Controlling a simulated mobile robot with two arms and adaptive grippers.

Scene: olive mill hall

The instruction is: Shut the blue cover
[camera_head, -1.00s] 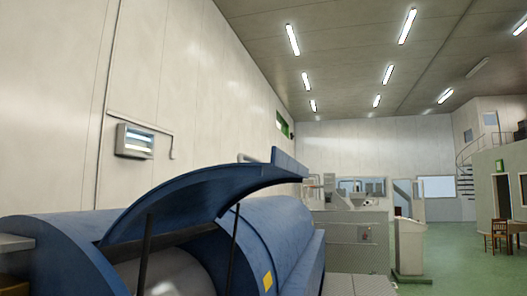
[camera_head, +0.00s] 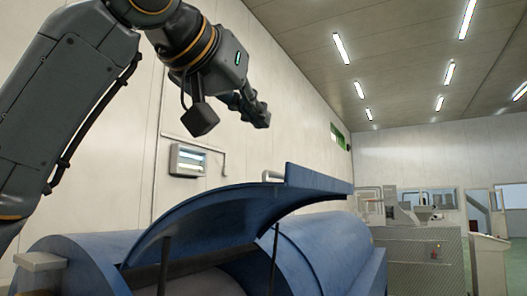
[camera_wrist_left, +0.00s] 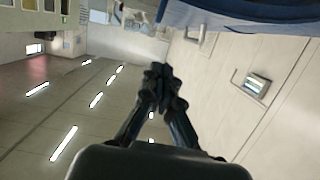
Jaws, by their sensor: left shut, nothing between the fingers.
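The blue cover (camera_head: 236,204) is a curved lid on the blue cylindrical machine (camera_head: 315,247). It stands raised, with dark struts under it and the opening below showing a pale inside. In the left wrist view a blue part of the cover or machine (camera_wrist_left: 240,14) crosses the top edge; I cannot tell which. My left gripper (camera_head: 262,112) is above the raised cover, apart from it, pointing right. In the left wrist view its fingers (camera_wrist_left: 158,75) are together with nothing between them. My right gripper is not in view.
A pale wall with a small panel (camera_head: 188,160) rises behind the machine. Grey machinery (camera_head: 415,245) stands farther back at the right. The air above the cover to the right of my left gripper is clear.

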